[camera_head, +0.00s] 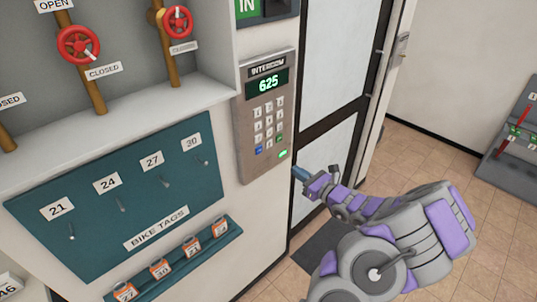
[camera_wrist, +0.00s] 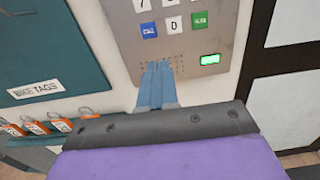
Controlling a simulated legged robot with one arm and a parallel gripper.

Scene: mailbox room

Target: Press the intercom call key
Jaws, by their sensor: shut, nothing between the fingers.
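The grey intercom (camera_head: 243,140) is on the wall and its display (camera_head: 268,83) reads 625 in green. Its keypad (camera_head: 268,122) has white keys, a blue key at bottom left and a green key at bottom right. The green key (camera_wrist: 200,20) and blue key (camera_wrist: 149,31) show clearly in the wrist view. A lit green rectangle (camera_wrist: 210,60) sits below the green key. My gripper (camera_head: 299,174) is shut and empty, with blue fingers just right of the panel's lower edge. In the wrist view its fingertips (camera_wrist: 159,68) overlap the speaker holes below the keys; contact cannot be told.
A teal bike tags board (camera_head: 100,240) with hooks and a rack of orange tags (camera_head: 160,270) are left of the intercom. Red valve wheels (camera_head: 78,44) are in the recess above. A glass door (camera_head: 330,70) stands right of the panel.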

